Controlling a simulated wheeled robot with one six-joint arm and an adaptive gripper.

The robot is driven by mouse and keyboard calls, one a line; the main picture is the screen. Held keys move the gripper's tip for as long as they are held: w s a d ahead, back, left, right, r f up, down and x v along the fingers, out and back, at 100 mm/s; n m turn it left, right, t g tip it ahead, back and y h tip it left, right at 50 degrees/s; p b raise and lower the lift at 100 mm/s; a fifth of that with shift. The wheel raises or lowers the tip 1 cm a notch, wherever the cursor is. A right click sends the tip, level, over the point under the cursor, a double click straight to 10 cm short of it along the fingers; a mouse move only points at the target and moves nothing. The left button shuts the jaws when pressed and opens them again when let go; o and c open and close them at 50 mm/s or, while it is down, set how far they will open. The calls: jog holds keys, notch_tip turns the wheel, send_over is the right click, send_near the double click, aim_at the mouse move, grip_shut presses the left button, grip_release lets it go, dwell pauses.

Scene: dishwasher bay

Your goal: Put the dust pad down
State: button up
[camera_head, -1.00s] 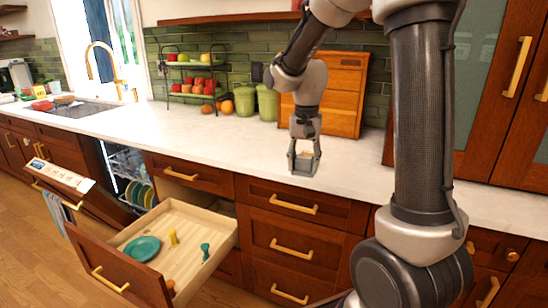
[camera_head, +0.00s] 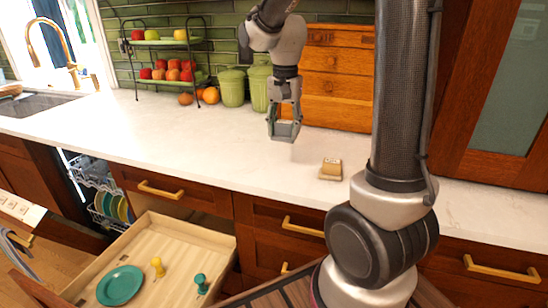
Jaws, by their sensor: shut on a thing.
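My gripper (camera_head: 284,128) is above the white countertop (camera_head: 180,135), in front of the wooden drawer box. Its jaws are shut on a grey thing that spans the space between the fingertips. I take this to be the dust pad (camera_head: 283,132), though it is small and hard to tell from the grey fingers. It appears held just above the counter; I cannot tell whether it touches. A small tan block (camera_head: 331,167) lies on the counter to the right of my gripper, apart from it.
Green canisters (camera_head: 232,88), an orange (camera_head: 211,95) and a tiered fruit rack (camera_head: 163,40) stand left of my gripper. A wooden drawer box (camera_head: 335,80) stands behind it. Below, an open drawer (camera_head: 150,240) holds a teal plate (camera_head: 120,285). The counter's left stretch is clear.

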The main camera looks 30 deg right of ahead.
aim_at(287, 124)
notch_tip(287, 124, down, 10)
jog(key=shift+r, duration=0.15)
dwell(0.4)
jog(key=o, duration=1)
jog(key=shift+o, duration=0.2)
jog(key=shift+w, duration=0.1)
notch_tip(287, 124, up, 11)
jog(key=shift+r, duration=0.2)
jog(key=shift+s+d+r+n, duration=0.1)
jog(key=shift+s+r+n, duration=0.2)
jog(key=shift+s+r, duration=0.5)
jog(key=s+r+n+t, duration=0.1)
jog(key=s+n, duration=0.3)
jog(key=s, duration=0.5)
jog(key=s+d+r+n+t, duration=0.1)
jog(key=s+r+n+t, duration=0.1)
jog(key=s, duration=0.7)
jog(key=shift+d+r+n+t, duration=0.25)
jog(key=shift+n+t, duration=0.45)
jog(key=shift+n, duration=0.5)
